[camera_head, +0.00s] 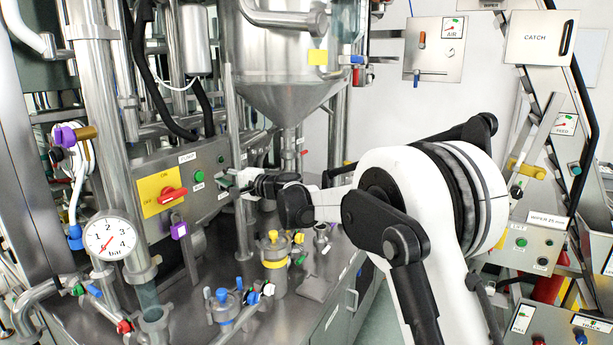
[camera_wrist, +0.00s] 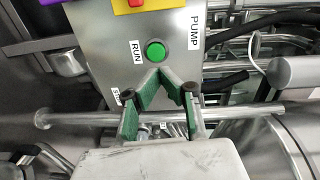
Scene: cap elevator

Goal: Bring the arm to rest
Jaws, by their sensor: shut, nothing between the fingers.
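My arm (camera_head: 390,200) reaches from the right of the head view toward the pump panel (camera_head: 215,160) at the left. My gripper (camera_head: 226,182) is at the arm's end, in front of the panel's right part. In the wrist view my gripper (camera_wrist: 158,78) shows green-padded fingers that meet at their tips, with nothing held. The tips appear just below the green RUN button (camera_wrist: 155,51). Whether they touch the panel cannot be told.
A red switch on a yellow plate (camera_head: 162,191) sits left on the panel. A steel hopper (camera_head: 285,60) hangs behind the gripper. Below are valves, a yellow-banded fitting (camera_head: 274,250) and a pressure gauge (camera_head: 111,236). A CATCH panel (camera_head: 540,38) stands right.

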